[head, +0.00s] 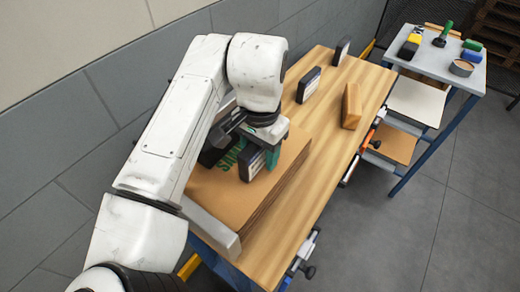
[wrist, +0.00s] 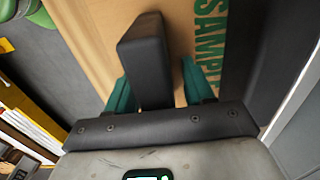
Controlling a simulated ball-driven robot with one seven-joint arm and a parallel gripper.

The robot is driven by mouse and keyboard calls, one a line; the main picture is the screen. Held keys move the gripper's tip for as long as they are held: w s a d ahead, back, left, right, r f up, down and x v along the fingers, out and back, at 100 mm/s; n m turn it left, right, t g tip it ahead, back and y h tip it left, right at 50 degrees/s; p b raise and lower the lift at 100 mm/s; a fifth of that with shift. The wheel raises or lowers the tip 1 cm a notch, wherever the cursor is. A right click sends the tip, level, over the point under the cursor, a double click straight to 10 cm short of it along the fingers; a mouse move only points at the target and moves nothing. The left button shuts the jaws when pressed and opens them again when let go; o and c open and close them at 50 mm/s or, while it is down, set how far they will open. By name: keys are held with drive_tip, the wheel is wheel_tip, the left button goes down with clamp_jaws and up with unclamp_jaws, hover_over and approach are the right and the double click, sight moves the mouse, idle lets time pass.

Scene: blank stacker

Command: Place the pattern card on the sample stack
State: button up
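The pattern card (head: 250,165) is a dark-edged block with a pale face, upright over the sample stack (head: 293,170) in the head view. The stack is brown board with green "SAMPLES" lettering. In the wrist view the card's dark edge (wrist: 143,62) stands between the two teal fingers of my gripper (wrist: 160,82). The left finger overlaps the card's edge, and a strip of brown board shows between the card and the right finger. My gripper is open around the card, low over the stack (wrist: 95,25). The card's bottom edge is hidden.
Two dark cards (head: 308,85) (head: 341,50) and a wooden block (head: 351,106) stand farther along the wooden bench (head: 327,126). A grey metal fence (head: 213,230) edges the stack's near side. A side table (head: 432,62) with tools stands at the back right.

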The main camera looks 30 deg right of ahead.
wheel_tip(320, 180, up, 12)
drive_tip(key=shift+r, duration=0.15)
idle(0.6)
idle(0.5)
